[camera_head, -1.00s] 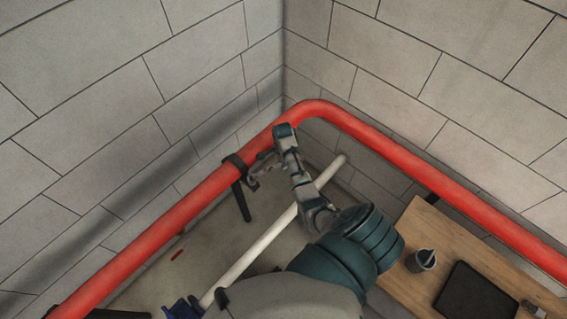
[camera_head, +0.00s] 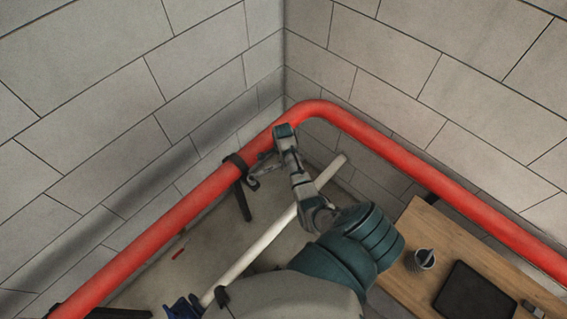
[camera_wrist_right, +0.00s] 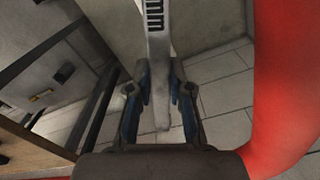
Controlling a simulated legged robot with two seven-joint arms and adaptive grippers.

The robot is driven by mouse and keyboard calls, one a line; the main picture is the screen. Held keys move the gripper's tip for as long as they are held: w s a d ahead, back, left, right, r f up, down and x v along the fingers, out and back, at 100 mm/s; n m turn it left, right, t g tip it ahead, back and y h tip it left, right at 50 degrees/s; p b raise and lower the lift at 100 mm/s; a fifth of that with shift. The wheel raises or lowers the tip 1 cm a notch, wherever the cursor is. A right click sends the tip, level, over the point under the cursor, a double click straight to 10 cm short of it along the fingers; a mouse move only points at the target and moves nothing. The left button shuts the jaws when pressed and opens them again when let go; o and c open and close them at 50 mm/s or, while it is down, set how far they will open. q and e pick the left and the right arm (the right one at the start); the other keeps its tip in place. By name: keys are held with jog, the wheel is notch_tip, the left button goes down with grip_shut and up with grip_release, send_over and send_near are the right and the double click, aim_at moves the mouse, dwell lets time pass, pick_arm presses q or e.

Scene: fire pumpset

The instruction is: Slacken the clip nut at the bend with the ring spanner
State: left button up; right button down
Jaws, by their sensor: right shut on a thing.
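The red pipe (camera_head: 190,208) runs along both walls and bends at the corner. A dark clip (camera_head: 236,163) sits around it left of the bend; its nut is too small to make out. My right gripper (camera_head: 259,168) is beside the clip, reaching in from below right. In the right wrist view my right gripper (camera_wrist_right: 160,92) is shut on the pale grey spanner (camera_wrist_right: 158,55), whose dark markings show near the top edge. The spanner's upper end runs out of that view, so I cannot tell whether its ring touches the nut.
A wooden table (camera_head: 415,222) at right holds a cup (camera_head: 421,260) and a dark tablet (camera_head: 474,291).

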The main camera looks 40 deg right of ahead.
jog(key=shift+f+b, duration=0.65)
jog(key=shift+f, duration=0.6)
jog(key=shift+w, duration=0.1)
jog(key=shift+w+d+n+b, duration=0.2)
jog(key=shift+w+n+b, duration=0.1)
jog(key=shift+w+n, duration=0.85)
jog(key=shift+w+d+n+b, duration=0.25)
jog(key=shift+w+n, duration=0.7)
jog(key=shift+w, duration=0.4)
jog(key=shift+s+p, duration=0.1)
jog(key=shift+p, duration=0.25)
jog(key=shift+s+p, duration=0.2)
jog(key=shift+p, duration=0.15)
jog(key=shift+s, duration=0.1)
